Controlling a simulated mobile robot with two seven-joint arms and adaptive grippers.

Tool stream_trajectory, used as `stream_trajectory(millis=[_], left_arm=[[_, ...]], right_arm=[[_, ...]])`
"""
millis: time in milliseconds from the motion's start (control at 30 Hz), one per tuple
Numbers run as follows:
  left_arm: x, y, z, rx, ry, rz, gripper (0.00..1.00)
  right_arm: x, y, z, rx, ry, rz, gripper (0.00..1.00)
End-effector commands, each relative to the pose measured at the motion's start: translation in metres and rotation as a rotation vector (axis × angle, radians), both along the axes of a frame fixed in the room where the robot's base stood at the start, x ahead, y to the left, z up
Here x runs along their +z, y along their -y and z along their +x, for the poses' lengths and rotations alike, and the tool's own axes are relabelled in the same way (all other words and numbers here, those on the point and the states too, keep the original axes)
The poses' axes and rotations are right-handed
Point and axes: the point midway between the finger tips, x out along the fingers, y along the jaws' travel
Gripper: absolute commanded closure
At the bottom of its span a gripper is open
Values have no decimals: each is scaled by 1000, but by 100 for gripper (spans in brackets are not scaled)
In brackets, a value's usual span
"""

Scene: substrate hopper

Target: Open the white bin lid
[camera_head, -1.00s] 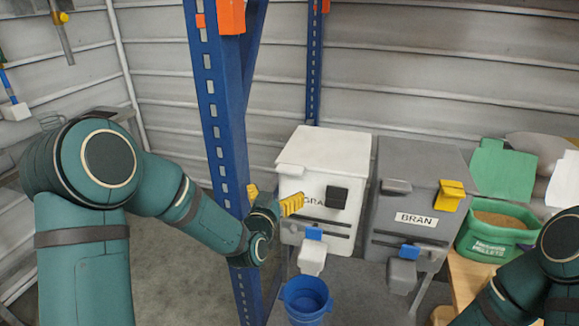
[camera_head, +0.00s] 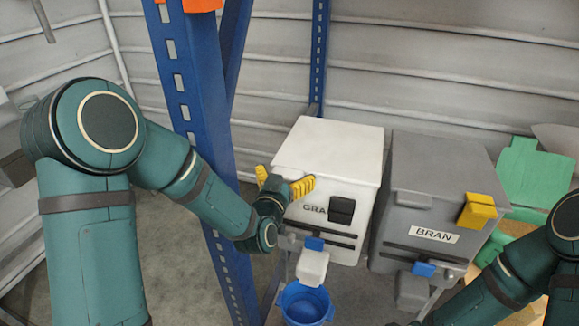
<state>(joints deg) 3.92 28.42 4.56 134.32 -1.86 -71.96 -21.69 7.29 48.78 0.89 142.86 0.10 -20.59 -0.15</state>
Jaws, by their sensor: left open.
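A black latch-like block (camera_head: 341,210) sits on the front, below the lid's front edge. My left gripper (camera_head: 284,182) is open, with its yellow fingers apart at the lid's front left edge. One finger is left of the bin and the other is in front of its face. Nothing shows between the fingers, and contact with the lid cannot be told. My right arm shows at the right edge; its gripper is out of view.
A grey BRAN bin (camera_head: 440,180) with a yellow latch (camera_head: 478,210) stands close on the right. A blue bucket (camera_head: 305,304) sits below the white bin's spout (camera_head: 312,267). A green container (camera_head: 525,175) is at right.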

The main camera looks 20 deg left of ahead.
Motion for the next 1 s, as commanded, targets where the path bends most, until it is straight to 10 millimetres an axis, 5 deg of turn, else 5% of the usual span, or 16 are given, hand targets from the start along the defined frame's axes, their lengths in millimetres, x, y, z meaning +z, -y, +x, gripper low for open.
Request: stream_trajectory(millis=[367,533,1000], left_arm=[[0,0,-1,0,0,0,4],[0,0,-1,0,0,0,59],[11,0,-1,1,-23,0,62]], right_arm=[[0,0,0,0,0,0,100],[0,0,0,0,0,0,100],[12,0,-2,0,-4,1,100]])
